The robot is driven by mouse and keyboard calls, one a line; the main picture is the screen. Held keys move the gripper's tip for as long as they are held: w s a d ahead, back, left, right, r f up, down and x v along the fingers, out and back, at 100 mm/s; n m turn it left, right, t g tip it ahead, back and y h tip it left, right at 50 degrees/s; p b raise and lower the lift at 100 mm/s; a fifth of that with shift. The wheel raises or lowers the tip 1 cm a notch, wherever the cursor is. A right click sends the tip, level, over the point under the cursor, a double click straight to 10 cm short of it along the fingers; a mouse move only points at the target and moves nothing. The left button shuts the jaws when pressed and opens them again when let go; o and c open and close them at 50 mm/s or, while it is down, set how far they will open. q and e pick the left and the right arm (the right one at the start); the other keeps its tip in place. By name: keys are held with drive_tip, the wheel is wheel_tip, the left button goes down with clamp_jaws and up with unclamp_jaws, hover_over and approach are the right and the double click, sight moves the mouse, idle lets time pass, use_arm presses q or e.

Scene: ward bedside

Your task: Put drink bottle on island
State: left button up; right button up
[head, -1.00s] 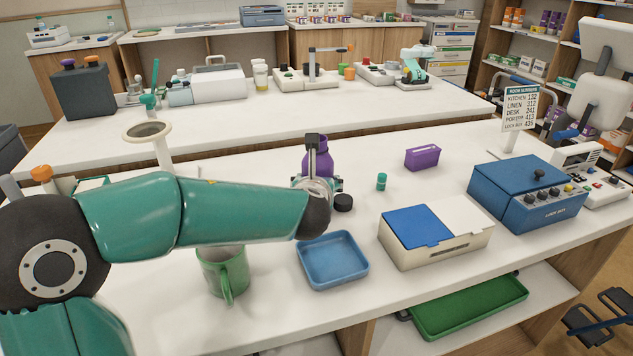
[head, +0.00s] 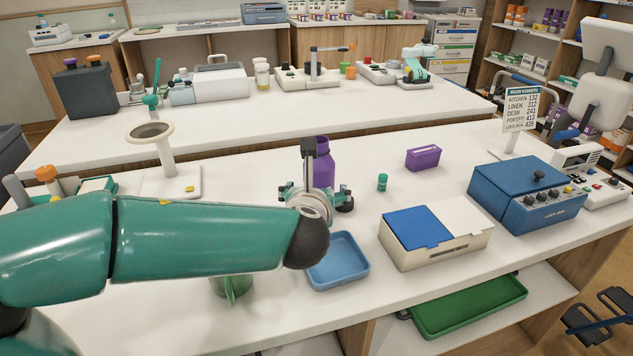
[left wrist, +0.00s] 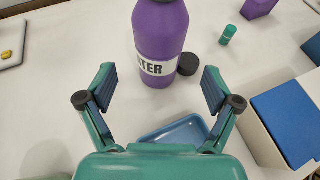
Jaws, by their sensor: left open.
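The purple drink bottle (head: 322,165) stands upright on the near counter (head: 246,170), partly hidden in the head view by my left gripper (head: 316,190). In the left wrist view the bottle (left wrist: 160,36) has a white label reading "TER" and stands ahead, between the lines of the two fingers. My left gripper (left wrist: 158,92) is open and empty, with its fingers spread short of the bottle. A dark round cap (left wrist: 188,64) lies on the counter right beside the bottle. My right gripper is not in view.
A blue tray (head: 338,262) and green mug (head: 232,288) are close to my left arm. A white box with blue lid (head: 418,228), a green-capped vial (head: 382,182), a purple box (head: 423,158) and a blue lock box (head: 528,190) stand rightward. The back counter (head: 330,112) has free room along its front.

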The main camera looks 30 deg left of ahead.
use_arm(q)
drive_tip(key=v, duration=0.4)
drive_tip(key=shift+f, duration=0.1)
idle(0.4)
